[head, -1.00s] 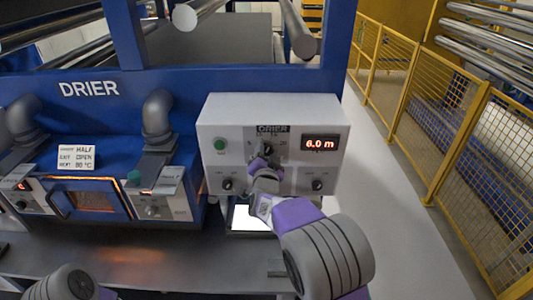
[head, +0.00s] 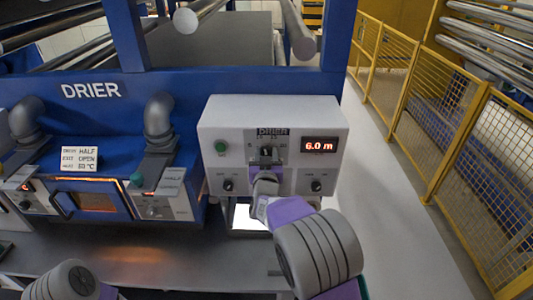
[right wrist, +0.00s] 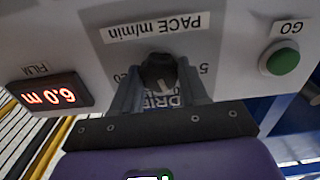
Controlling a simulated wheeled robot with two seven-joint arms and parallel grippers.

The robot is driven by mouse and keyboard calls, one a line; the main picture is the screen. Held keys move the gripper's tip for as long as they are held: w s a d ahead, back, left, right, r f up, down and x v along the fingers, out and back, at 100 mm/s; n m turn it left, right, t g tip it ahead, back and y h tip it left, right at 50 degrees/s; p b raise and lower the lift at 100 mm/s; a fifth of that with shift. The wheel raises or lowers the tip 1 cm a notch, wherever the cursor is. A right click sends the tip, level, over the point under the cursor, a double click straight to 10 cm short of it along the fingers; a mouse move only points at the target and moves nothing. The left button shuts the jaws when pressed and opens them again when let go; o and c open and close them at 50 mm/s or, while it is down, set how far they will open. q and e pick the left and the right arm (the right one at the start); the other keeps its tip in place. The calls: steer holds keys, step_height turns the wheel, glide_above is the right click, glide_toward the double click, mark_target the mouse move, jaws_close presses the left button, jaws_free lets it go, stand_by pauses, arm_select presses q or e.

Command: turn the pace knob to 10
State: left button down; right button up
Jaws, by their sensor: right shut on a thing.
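The dark pace knob (head: 266,151) is on the front of the white DRIER panel (head: 222,112). In the right wrist view, which is upside down, the knob (right wrist: 157,70) sits between my right gripper's fingers (right wrist: 158,86), which are shut on it. Its white mark points down in that picture, towards the panel's top. A 5 and a 20 show at the sides; the scale numbers near the mark are partly hidden. In the head view my right gripper (head: 266,166) reaches the knob from below. My left gripper is out of view; only part of that arm shows at the bottom left.
A red display (head: 319,146) reads 6.0 m. A green GO button (head: 220,146) is left of the knob, and two small knobs (head: 227,185) (head: 316,186) sit lower. A drier unit (head: 95,202) stands at left. A yellow fence (head: 440,140) runs at right.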

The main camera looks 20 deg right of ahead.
steer(key=shift+n, duration=0.9)
steer(key=shift+p, duration=0.3)
steer(key=o, duration=1.1)
steer(key=shift+c, duration=0.2)
steer(key=b+v, duration=0.1)
steer(key=v, duration=0.6)
steer(key=shift+s, duration=0.3)
steer(key=shift+a, duration=0.1)
